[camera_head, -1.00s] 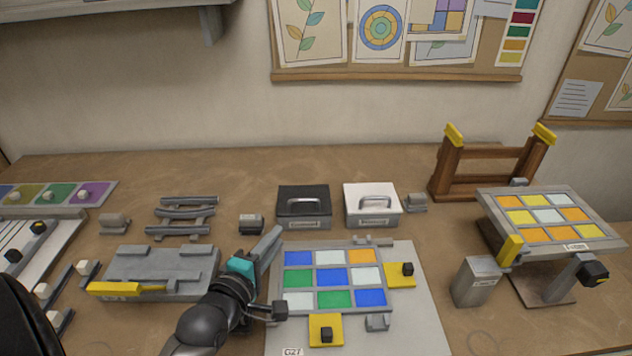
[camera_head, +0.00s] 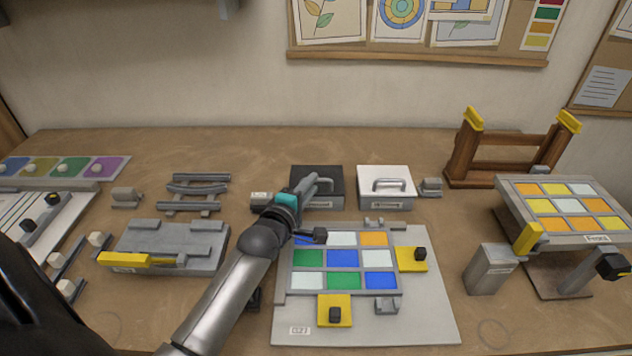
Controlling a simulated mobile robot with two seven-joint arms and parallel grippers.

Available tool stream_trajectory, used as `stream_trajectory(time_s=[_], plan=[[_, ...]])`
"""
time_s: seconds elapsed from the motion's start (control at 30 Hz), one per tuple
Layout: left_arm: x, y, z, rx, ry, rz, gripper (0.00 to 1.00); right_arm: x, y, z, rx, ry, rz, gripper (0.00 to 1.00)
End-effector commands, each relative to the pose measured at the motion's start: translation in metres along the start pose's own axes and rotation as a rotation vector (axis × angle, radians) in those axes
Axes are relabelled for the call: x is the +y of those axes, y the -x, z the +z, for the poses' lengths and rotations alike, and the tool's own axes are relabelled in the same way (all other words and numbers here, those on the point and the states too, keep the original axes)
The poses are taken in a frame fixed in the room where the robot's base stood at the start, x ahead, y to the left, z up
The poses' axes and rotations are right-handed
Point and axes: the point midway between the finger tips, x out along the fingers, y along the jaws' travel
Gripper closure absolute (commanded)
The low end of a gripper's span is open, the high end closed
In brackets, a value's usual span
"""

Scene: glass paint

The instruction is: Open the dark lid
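The dark lid (camera_head: 333,173) tops a small box left of the white-lidded box, near the middle of the table in the head view. It looks closed. My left gripper (camera_head: 318,184) reaches over its front left part, at the grey handle. The fingers overlap the handle in the picture, so I cannot tell whether they are shut on it or only beside it. The gripper and wrist hide the lid's left front corner. My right gripper is not in view.
The white-lidded box (camera_head: 385,176) stands close on the right. A glass panel board (camera_head: 430,315) lies in front, under my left arm. A grey fixture (camera_head: 205,262) and small racks (camera_head: 198,179) are at left. A wooden stand (camera_head: 463,160) and tilted panel (camera_head: 508,188) are at right.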

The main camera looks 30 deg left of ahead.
Motion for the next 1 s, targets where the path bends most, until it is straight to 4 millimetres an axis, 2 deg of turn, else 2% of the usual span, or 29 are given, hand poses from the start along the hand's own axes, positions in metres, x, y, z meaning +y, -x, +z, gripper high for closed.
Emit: stream_trajectory(time_s=[0.1, 0.3, 0.67, 0.9, 1.0], plan=[[0.000, -0.017, 0.000, 0.000, -0.001, 0.002, 0.75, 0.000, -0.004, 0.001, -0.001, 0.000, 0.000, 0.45], [0.000, -0.032, 0.000, 0.000, -0.001, 0.001, 0.75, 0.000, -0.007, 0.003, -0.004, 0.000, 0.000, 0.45], [0.000, -0.035, 0.000, 0.000, -0.001, 0.000, 0.75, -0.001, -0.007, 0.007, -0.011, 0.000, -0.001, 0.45], [0.000, -0.035, 0.000, 0.000, -0.001, 0.000, 1.00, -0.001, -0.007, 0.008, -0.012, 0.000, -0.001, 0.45], [0.000, -0.035, 0.000, 0.000, -0.001, 0.000, 1.00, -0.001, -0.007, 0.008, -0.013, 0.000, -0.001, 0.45]])
